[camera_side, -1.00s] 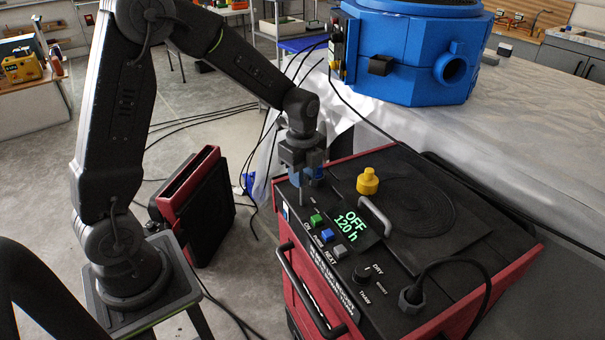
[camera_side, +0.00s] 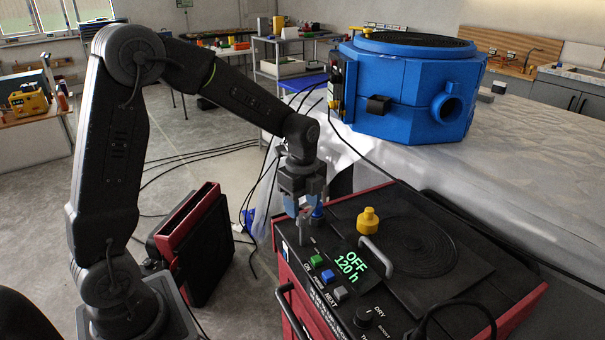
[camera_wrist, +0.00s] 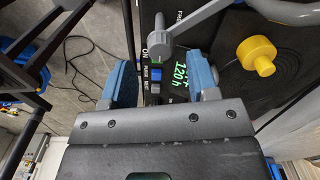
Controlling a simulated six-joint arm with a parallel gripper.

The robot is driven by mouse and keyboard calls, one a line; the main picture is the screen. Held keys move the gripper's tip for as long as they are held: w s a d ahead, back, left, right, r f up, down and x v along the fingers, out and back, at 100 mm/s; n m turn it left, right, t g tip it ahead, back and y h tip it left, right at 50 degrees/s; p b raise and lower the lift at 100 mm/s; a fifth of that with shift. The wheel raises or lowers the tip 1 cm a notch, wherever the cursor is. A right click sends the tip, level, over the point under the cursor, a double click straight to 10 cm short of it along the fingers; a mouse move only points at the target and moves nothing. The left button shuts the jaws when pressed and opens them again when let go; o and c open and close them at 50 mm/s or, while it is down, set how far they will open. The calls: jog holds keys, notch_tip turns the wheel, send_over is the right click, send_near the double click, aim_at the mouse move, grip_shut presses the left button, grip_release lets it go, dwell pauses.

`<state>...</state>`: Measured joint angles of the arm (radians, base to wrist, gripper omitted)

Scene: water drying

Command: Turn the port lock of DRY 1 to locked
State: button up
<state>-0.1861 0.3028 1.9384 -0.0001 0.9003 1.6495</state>
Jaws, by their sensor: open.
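DRY 1 appears to be the red-and-black machine (camera_side: 330,290), whose display (camera_side: 355,264) reads OFF 120 h; its name is not legible. A grey lever with a round end (camera_wrist: 154,65), probably the port lock, lies beside the word FREE in the wrist view. It also seems to show as a grey post (camera_side: 303,231) in the side view. My gripper (camera_side: 305,208) is open above the panel's back-left corner.
A yellow knob (camera_side: 368,221) and a grey handle (camera_side: 376,257) stand on the machine's top. Green, blue and grey buttons (camera_side: 327,277) sit near the gripper. A blue unit (camera_side: 405,95) stands behind on the sheeted surface. A red-black case (camera_side: 190,245) and cables occupy the floor.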

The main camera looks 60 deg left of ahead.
notch_tip(320, 180, up, 11)
jog(key=shift+f, duration=0.2)
jog(key=s+d+r+n+t, duration=0.1)
jog(key=s+d+n+t, duration=0.1)
jog(key=s+n, duration=0.6)
jog(key=s+d+n+t, duration=0.3)
jog(key=s+d+n, duration=0.2)
jog(key=s+n, duration=0.3)
jog(key=s, duration=0.3)
jog(key=shift+d+r+n+t, duration=0.2)
jog(key=shift+r+n+t, duration=0.1)
jog(key=shift+r+n, duration=0.1)
